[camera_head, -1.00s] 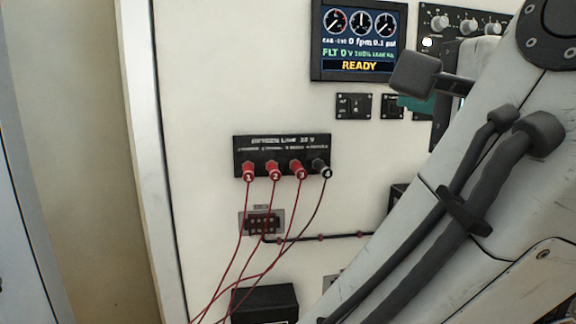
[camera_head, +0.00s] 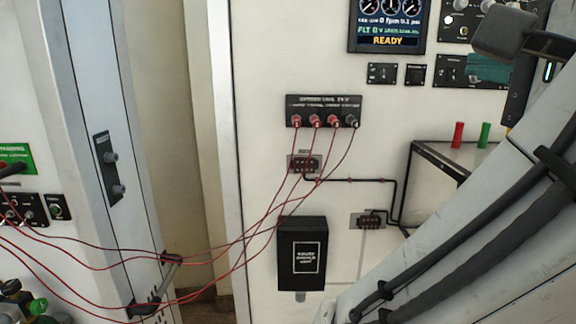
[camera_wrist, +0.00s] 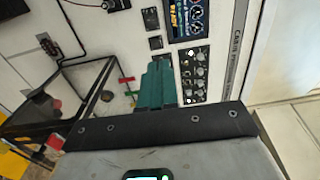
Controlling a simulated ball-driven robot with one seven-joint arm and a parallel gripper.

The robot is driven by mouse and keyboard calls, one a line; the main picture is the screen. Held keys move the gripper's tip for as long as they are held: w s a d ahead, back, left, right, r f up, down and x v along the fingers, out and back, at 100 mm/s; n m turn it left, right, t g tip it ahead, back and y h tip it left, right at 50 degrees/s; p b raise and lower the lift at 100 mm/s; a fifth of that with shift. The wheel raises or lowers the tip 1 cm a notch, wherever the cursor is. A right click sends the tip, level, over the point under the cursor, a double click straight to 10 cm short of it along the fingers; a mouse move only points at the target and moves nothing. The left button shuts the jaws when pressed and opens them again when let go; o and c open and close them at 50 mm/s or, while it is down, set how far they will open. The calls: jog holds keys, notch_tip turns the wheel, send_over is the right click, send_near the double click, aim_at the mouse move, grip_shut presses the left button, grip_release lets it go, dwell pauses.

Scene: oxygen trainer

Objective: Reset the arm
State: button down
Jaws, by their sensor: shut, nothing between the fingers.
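My arm crosses the right side of the head view, from the lower middle up to the right edge. My gripper's teal fingers (camera_head: 488,67) show partly at the upper right, in front of the wall panel. In the wrist view, my gripper (camera_wrist: 158,68) points at the white panel wall, its teal fingers together with nothing between them. Beyond the fingertips are a display screen (camera_wrist: 186,20) and a knob panel (camera_wrist: 195,72). I cannot tell the exact gap to the wall.
A black socket strip (camera_head: 323,103) holds red plugs and one dark plug. Their red wires (camera_head: 215,250) hang across to the left cabinet. A black box (camera_head: 302,252) is on the wall.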

jog(key=d+f+n+g, duration=0.1)
jog(key=f+n+g, duration=0.2)
jog(key=f, duration=0.9)
jog(key=w+d+f+n+g+h, duration=0.15)
jog(key=f+n, duration=0.25)
jog(key=f, duration=0.8)
jog(key=d+f+n+g, duration=0.2)
jog(key=f+n+g, duration=0.15)
jog(key=f, duration=0.85)
jog(key=s+d+f+n+g, duration=0.1)
jog(key=s+f+n+g, duration=0.15)
jog(key=s+f, duration=0.5)
jog(key=s+d+f+n+g, duration=0.1)
jog(key=s+d+f+g, duration=0.2)
jog(key=f, duration=0.7)
jog(key=s+f+n+g, duration=0.1)
jog(key=s+f+g, duration=0.1)
jog(key=s+f, duration=0.4)
jog(key=s+a+f+n+g+y, duration=0.1)
jog(key=s+f+n+g, duration=0.1)
jog(key=s+f, duration=0.4)
jog(key=s, duration=0.5)
jog(key=shift+s+a+f, duration=0.2)
jog(key=shift+s+a, duration=0.05)
jog(key=shift+s, duration=0.1)
